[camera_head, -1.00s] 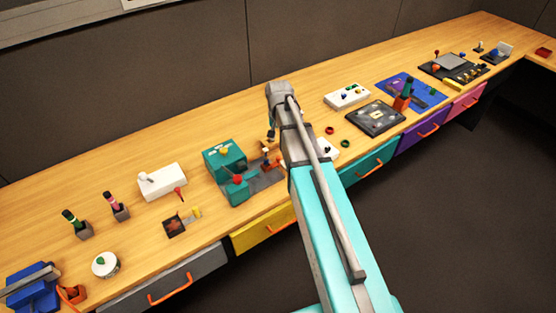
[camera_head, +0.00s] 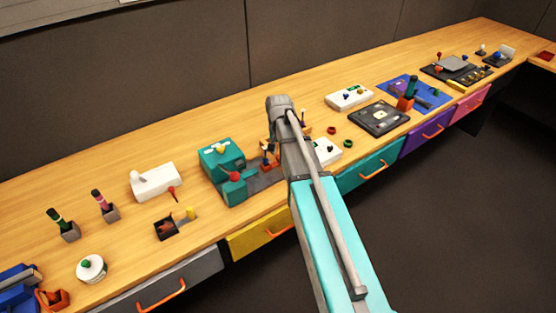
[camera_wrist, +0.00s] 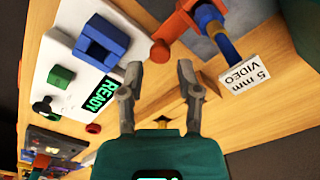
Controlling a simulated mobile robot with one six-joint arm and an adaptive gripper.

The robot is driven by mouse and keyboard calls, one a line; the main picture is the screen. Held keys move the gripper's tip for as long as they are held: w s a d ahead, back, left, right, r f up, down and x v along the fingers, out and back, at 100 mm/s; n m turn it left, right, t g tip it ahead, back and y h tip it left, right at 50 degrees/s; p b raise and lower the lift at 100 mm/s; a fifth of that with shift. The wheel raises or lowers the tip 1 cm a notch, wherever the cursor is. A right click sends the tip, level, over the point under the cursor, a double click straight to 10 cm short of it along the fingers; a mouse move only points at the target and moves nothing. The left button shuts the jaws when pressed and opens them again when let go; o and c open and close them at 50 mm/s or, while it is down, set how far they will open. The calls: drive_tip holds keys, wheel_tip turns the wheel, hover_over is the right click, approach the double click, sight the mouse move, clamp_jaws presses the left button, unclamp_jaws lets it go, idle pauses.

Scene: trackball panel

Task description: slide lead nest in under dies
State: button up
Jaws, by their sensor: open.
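A teal press-like machine (camera_head: 219,158) with a red-knobbed lever stands left of my arm in the head view. A grey bed (camera_head: 258,183) extends right from it, with a small orange piece (camera_head: 268,163) on it, perhaps the lead nest. The dies cannot be made out. In the wrist view, an orange-red holder (camera_wrist: 178,24) with a blue cylinder (camera_wrist: 221,42) is beyond the fingers, beside a label (camera_wrist: 247,72) reading "5 mm VIDEO". My gripper (camera_wrist: 161,72) is open, with nothing clearly held between its fingers. In the head view my arm hides its fingers.
A white panel (camera_wrist: 72,28) with a green READY display is left of the fingers in the wrist view. A white box (camera_head: 155,181) stands left of the teal machine. Two red and green rings (camera_head: 333,130) lie right of my arm. Bare wood lies behind the machine.

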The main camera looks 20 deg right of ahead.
sight(272, 163)
drive_tip(key=shift+f+b, duration=1.1)
drive_tip(key=shift+f, duration=0.3)
clamp_jaws()
